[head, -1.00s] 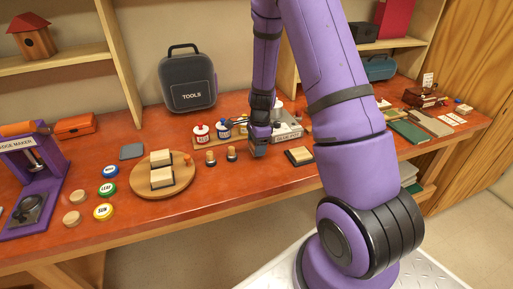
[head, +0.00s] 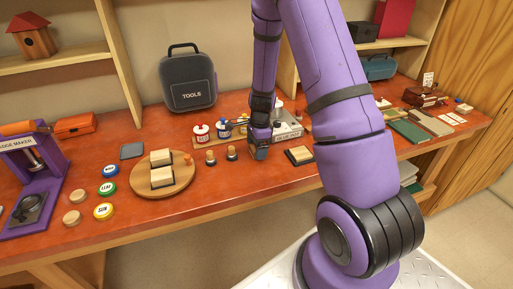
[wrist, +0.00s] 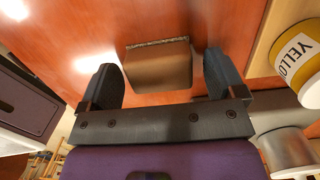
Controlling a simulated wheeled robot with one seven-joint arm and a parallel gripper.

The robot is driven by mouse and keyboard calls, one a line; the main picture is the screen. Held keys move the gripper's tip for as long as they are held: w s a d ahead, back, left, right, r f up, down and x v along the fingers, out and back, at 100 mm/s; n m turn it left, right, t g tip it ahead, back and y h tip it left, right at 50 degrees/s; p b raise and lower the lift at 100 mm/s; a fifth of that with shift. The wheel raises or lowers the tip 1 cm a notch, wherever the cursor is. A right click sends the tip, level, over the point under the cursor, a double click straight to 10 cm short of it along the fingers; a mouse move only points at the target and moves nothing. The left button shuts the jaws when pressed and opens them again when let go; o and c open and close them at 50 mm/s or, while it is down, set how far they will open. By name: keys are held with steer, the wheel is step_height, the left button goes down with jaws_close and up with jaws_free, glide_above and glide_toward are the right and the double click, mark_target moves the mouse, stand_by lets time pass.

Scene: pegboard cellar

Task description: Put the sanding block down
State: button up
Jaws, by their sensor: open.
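The sanding block (wrist: 158,68) is a tan block with a grey, gritty edge. In the wrist view it sits against the orange-red bench top, between my fingers, with a gap on each side. My gripper (wrist: 163,80) is open around it, with neither finger seen to touch it. The block is mostly hidden there by my gripper.
A round wooden board (head: 178,186) with two pale blocks lies to the left. Two small pegs (head: 231,153) stand just left of my gripper. Another dark-based block (head: 299,155) lies to the right.

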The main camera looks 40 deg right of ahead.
steer(key=s+a+r+n+t, duration=0.1)
steer(key=s+a+r+n, duration=0.15)
steer(key=r, duration=0.85)
steer(key=s+a+r+n, duration=0.1)
steer(key=r+n, duration=0.2)
steer(key=r, duration=0.8)
steer(key=s+a+r+n+t, duration=0.1)
steer(key=s+a+r+n, duration=0.2)
steer(key=s+r+n, duration=0.2)
steer(key=s+a+r+n+t, duration=0.1)
steer(key=s+a+r+n, duration=0.2)
steer(key=s, duration=0.7)
steer(key=s+a+r+n+t+h, duration=0.1)
steer(key=s+a+r+n, duration=0.2)
steer(key=s+r+n, duration=0.4)
steer(key=shift+s+a+n+t, duration=0.3)
steer(key=shift+s+n+t, duration=0.1)
steer(key=shift+s, duration=0.1)
steer(key=shift+c, duration=0.3)
